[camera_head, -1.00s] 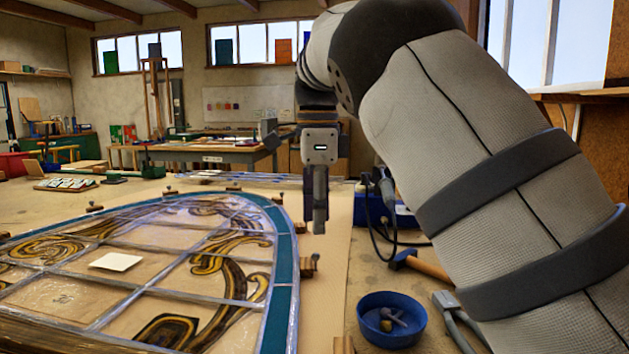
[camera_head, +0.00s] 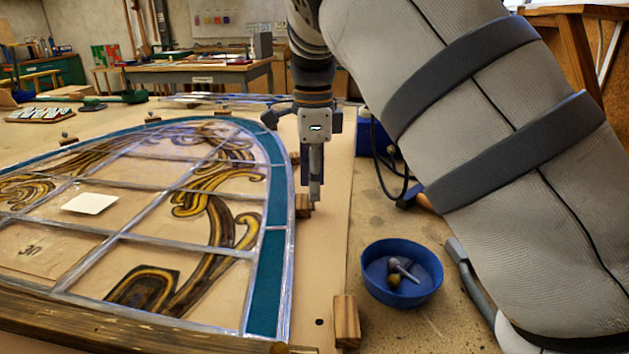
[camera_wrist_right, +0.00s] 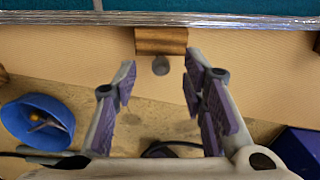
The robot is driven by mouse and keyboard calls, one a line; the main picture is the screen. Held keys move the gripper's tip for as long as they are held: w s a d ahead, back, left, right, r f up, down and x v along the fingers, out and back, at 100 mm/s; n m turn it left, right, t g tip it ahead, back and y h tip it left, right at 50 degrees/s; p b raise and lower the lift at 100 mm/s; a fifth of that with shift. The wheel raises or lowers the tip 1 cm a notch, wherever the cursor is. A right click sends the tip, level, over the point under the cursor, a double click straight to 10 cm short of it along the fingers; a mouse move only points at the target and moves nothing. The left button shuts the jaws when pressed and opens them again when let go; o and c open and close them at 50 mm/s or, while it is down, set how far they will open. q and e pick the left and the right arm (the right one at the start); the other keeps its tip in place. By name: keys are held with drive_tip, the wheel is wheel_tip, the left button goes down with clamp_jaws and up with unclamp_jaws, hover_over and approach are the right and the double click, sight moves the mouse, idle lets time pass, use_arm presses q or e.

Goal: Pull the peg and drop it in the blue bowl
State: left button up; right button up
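A wooden block (camera_head: 303,206) sits against the right edge of the leaded panel (camera_head: 277,195). In the right wrist view the block (camera_wrist_right: 161,40) has a grey round-headed peg (camera_wrist_right: 160,65) in front of it. My right gripper (camera_head: 316,198) points down just beside this block in the head view. In the wrist view my right gripper (camera_wrist_right: 162,74) is open, its fingers apart on either side of the peg head without visible contact. The blue bowl (camera_head: 402,290) stands right of the board with small grey and yellowish pieces inside; it also shows in the wrist view (camera_wrist_right: 22,128). My left gripper is not in view.
Another wooden block (camera_head: 346,322) stands near the panel's lower right, beside a dark hole in the board. A blue box (camera_head: 366,135) with a cable lies behind my right arm. A hammer handle (camera_head: 424,203) and grey-handled tool (camera_head: 462,268) lie near the bowl.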

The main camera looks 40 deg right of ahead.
drive_tip(key=shift+f, duration=0.6)
clamp_jaws()
drive_tip(key=c, duration=0.7)
unclamp_jaws()
clamp_jaws()
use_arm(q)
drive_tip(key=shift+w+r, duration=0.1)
use_arm(e)
drive_tip(key=shift+r, duration=0.15)
drive_tip(key=shift+r+p, duration=0.3)
drive_tip(key=shift+r, duration=1.35)
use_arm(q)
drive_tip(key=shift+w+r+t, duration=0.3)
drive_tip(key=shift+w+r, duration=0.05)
